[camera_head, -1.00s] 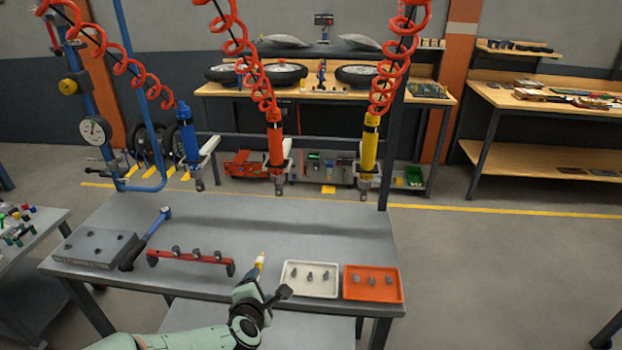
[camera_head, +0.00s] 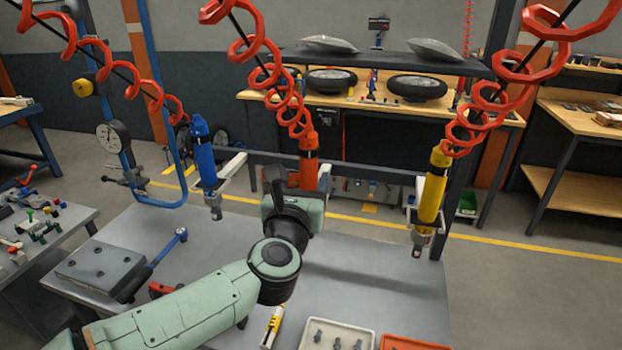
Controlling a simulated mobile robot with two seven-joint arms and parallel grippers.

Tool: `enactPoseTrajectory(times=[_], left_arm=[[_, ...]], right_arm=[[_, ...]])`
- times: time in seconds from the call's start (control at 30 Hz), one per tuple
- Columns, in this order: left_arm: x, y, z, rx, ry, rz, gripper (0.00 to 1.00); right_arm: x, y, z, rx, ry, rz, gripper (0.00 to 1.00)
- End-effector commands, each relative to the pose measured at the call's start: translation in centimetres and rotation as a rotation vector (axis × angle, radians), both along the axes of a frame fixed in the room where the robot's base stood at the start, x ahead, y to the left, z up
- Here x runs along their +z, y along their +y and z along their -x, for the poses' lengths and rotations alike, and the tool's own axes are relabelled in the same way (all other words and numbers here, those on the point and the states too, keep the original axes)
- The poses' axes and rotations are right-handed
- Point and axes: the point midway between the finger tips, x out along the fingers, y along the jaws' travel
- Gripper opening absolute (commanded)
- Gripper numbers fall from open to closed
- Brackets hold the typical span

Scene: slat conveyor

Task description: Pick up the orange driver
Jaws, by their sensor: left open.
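The orange driver (camera_head: 309,162) hangs upright from a red coiled hose above the grey table, between the blue driver (camera_head: 205,158) and the yellow driver (camera_head: 432,190). Its lower part is hidden behind my left gripper and wrist. My left gripper (camera_head: 286,184) is raised in front of the orange driver. One dark finger shows just left of the driver, and the rest of the jaws is hard to make out. The gripper is open, and I cannot tell whether it touches the driver. My right gripper is not in view.
The grey table (camera_head: 375,265) is bare at its middle right. A white tray (camera_head: 303,338) and an orange tray (camera_head: 385,340) are at its front. A torque wrench (camera_head: 152,266) and a grey block (camera_head: 98,262) lie left. A yellow-and-white tool (camera_head: 271,326) lies near the front edge.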

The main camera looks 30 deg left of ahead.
Motion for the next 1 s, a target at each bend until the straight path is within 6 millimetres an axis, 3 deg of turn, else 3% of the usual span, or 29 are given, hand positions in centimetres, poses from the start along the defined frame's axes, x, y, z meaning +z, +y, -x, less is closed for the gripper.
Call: enactPoseTrajectory(times=[0.6,0.9,0.93,1.0], left_arm=[[0.5,2.4,-6.9,0.000,0.002,-0.002,0.68],[0.3,2.5,-7.3,0.000,0.002,-0.002,0.68],[0.3,2.5,-7.3,0.000,0.002,-0.002,0.62],[0.3,2.5,-7.3,0.000,0.002,-0.002,0.39]], right_arm=[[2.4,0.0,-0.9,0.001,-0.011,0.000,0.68],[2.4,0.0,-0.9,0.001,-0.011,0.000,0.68],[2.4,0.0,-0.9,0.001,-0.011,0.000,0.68],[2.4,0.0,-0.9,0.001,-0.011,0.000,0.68]])
